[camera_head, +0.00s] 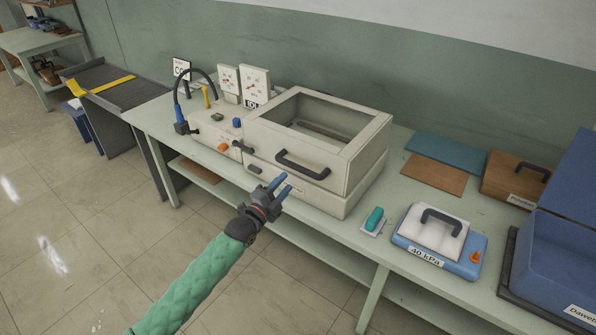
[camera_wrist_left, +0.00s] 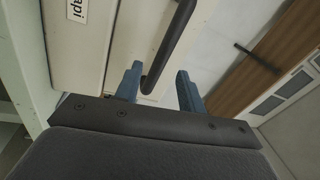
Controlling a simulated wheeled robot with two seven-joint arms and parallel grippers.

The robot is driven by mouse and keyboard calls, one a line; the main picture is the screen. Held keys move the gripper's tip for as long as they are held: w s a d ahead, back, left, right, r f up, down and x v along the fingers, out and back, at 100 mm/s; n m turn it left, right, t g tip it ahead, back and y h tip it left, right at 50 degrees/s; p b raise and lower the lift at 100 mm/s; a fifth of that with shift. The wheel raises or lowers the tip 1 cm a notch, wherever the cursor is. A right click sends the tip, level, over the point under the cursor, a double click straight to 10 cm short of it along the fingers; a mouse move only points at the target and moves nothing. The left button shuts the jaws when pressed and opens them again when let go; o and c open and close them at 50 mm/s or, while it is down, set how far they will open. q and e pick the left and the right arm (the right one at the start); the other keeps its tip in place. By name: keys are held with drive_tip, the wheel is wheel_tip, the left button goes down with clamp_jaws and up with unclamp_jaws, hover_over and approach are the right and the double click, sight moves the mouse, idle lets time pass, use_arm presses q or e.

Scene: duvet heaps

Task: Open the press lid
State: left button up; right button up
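The press (camera_head: 325,135) is a cream box on the green table, with a windowed lid that looks closed. A dark bar handle (camera_head: 302,164) runs across the front of the lid. My left gripper (camera_head: 279,184) is in front of the press, just left of and below the handle in the head view. Its two blue fingers are apart and nothing is between them there. In the left wrist view the handle (camera_wrist_left: 168,48) reaches down close to the open fingertips (camera_wrist_left: 158,75); I cannot tell whether they touch. My right gripper is not in view.
Right of the press on the table (camera_head: 340,230) are a teal-topped brush (camera_head: 374,220), a blue-based weight (camera_head: 436,238) marked 40 kPa, flat boards (camera_head: 436,174) and a blue case (camera_head: 555,260). A control unit (camera_head: 215,128) with gauges stands left of the press.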

sight(297, 168)
use_arm(q)
drive_tip(key=shift+w+d+r+m+p, duration=0.2)
drive_tip(key=shift+w+r+m+p, duration=0.2)
drive_tip(key=shift+m, duration=0.7)
drive_tip(key=p+x, duration=0.1)
drive_tip(key=x, duration=0.3)
drive_tip(key=shift+w+d+r+p, duration=0.1)
drive_tip(key=shift+w+p, duration=0.15)
drive_tip(key=shift+p, duration=0.1)
drive_tip(key=shift+f+p+x, duration=0.2)
drive_tip(key=shift+p+x, duration=0.2)
drive_tip(key=shift+x, duration=0.75)
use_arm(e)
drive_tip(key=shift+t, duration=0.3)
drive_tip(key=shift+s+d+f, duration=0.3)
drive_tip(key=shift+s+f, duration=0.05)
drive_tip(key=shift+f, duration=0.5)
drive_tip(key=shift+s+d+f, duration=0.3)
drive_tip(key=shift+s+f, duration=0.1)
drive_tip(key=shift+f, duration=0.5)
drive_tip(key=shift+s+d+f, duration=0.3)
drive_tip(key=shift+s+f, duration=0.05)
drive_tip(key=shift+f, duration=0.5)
use_arm(q)
drive_tip(key=shift+c, duration=0.4)
clamp_jaws()
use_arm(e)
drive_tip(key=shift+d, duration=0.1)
